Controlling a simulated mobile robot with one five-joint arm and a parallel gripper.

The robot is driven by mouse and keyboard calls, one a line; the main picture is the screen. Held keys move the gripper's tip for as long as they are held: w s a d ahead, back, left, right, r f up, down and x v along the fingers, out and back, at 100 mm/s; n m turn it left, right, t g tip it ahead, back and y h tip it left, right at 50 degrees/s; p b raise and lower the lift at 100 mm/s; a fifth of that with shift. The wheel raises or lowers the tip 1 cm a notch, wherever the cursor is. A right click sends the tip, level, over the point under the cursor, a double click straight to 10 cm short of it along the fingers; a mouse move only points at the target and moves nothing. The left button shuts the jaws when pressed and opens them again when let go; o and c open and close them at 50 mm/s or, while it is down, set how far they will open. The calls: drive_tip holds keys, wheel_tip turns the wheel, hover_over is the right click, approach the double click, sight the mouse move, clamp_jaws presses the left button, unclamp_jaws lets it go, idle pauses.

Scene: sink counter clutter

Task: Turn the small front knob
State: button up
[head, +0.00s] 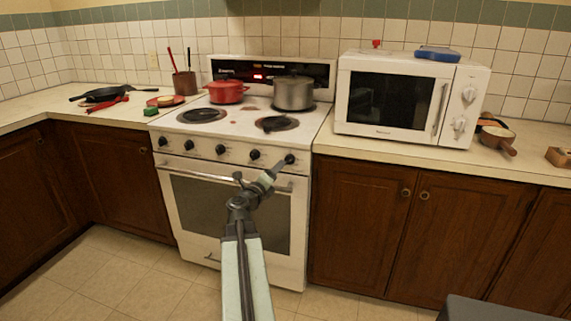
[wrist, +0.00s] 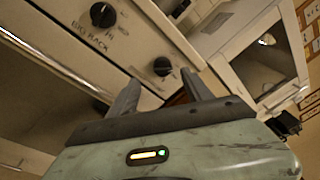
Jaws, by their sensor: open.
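The white stove (head: 232,140) has a row of several black knobs along its front panel. The rightmost knob (head: 290,158) is right by the end of my arm in the head view. In the wrist view this black knob (wrist: 162,66) appears just beyond the gap between my fingertips. My gripper (wrist: 159,78) is open, with one finger on each side of that gap and nothing held. In the head view my gripper (head: 275,171) is small and partly merges with the panel. I cannot tell whether it touches the knob. Another knob (wrist: 103,14) shows at upper left.
The oven door handle (head: 225,172) runs below the knobs. A red pot (head: 227,92) and a grey pot (head: 293,93) stand on the back burners. A white microwave (head: 385,98) sits on the right counter. The floor before the stove is clear.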

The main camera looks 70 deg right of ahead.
sight(289, 160)
drive_tip(key=s+d, duration=0.1)
drive_tip(key=d, duration=0.7)
drive_tip(key=shift+s, duration=0.2)
clamp_jaws()
